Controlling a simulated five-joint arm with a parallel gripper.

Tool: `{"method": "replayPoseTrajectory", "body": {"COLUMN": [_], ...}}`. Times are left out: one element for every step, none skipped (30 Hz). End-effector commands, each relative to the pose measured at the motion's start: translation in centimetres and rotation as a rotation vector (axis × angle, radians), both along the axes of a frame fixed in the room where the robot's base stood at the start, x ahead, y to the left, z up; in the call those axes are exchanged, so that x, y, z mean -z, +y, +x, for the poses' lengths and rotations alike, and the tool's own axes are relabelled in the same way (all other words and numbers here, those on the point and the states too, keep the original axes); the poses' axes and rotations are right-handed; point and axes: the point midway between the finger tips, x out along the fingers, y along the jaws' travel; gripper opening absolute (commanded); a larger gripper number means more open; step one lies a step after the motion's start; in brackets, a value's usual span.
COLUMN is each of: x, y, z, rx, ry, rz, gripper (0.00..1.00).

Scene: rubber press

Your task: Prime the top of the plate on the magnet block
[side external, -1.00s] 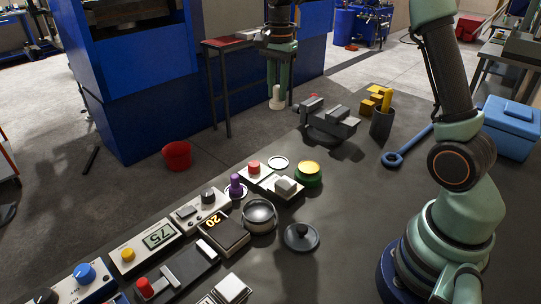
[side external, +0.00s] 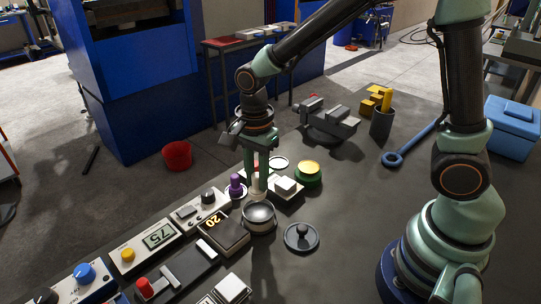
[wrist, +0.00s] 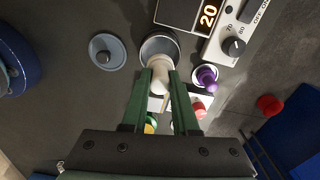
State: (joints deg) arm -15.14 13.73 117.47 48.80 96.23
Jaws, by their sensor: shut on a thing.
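My gripper (side external: 257,170) points down and is shut on a pale, round-ended applicator (side external: 257,188). The wrist view shows the gripper (wrist: 160,80) with the applicator (wrist: 159,73) between its green fingers. A pale block with a small white plate (side external: 286,184) on top sits behind the cup; another white plate (side external: 232,287) lies at the front edge. I cannot tell which is on the magnet block.
A knobbed dark lid (side external: 301,238) lies right of the cup. A purple-handled piece (side external: 235,187) stands close left, and a green pot with a yellow top (side external: 308,173) behind. A timer (side external: 223,232) and control boxes run leftward. The bench's middle right is clear.

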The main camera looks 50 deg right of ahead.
Motion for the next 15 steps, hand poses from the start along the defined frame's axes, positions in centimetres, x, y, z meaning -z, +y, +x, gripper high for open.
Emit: {"method": "replayPoseTrajectory", "body": {"x": [0.6, 0.9, 1.3, 1.6, 1.9, 2.3, 2.6, 2.9, 3.3, 3.5, 3.7, 4.0, 4.2, 4.4, 4.6], "y": [0.0, -0.1, -0.1, -0.1, -0.1, -0.1, -0.1, -0.1, -0.1, -0.1, -0.1, -0.1, -0.1, -0.1, -0.1], "z": [-0.1, -0.1, -0.1, -0.1, -0.1, -0.1, -0.1, -0.1, -0.1, 0.0, 0.0, 0.0, 0.0, 0.0, 0.0], "rx": [0.000, 0.000, 0.000, 0.000, 0.000, 0.000, 0.000, 0.000, 0.000, 0.000, 0.000, 0.000, 0.000, 0.000, 0.000], "ry": [0.003, 0.004, 0.004, 0.004, 0.005, 0.005, 0.004, 0.005, 0.004, 0.003, 0.003, 0.004, 0.003, 0.002, 0.002], "rz": [0.000, -0.001, -0.001, -0.001, -0.002, -0.001, -0.001, -0.002, -0.001, 0.000, 0.000, -0.001, 0.000, 0.000, 0.000], "gripper": [0.00, 0.00, 0.00, 0.00, 0.00, 0.00, 0.00, 0.00, 0.00, 0.00, 0.00, 0.00, 0.00, 0.00, 0.00]}}
